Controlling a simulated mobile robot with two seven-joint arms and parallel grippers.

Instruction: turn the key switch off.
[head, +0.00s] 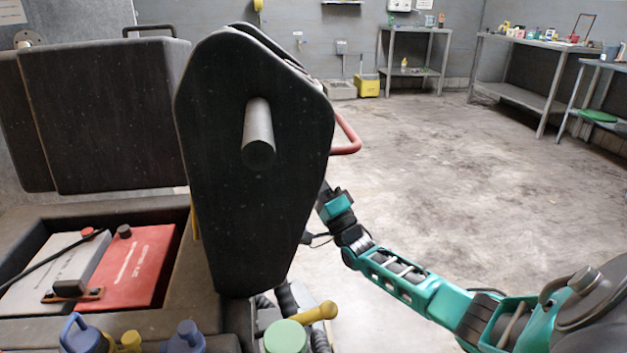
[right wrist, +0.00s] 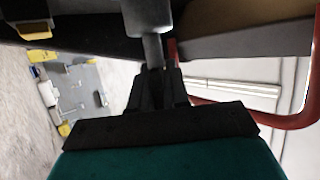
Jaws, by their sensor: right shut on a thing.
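In the right wrist view, my right gripper (right wrist: 157,85) is shut on the narrow end of a grey cylindrical part, which I take to be the key switch (right wrist: 150,20). The switch projects from a dark surface at the top of that view. In the head view, my right arm reaches behind the large black panel (head: 250,200), which hides the switch and the gripper's fingertips. I cannot tell which way the key is turned. My left gripper is not in view.
A red bar (head: 347,135) sticks out beside the panel and curves close to my right gripper in the wrist view (right wrist: 260,118). A grey and a red box (head: 138,268) lie in the open compartment at left. Clear floor (head: 450,170) stretches to the right.

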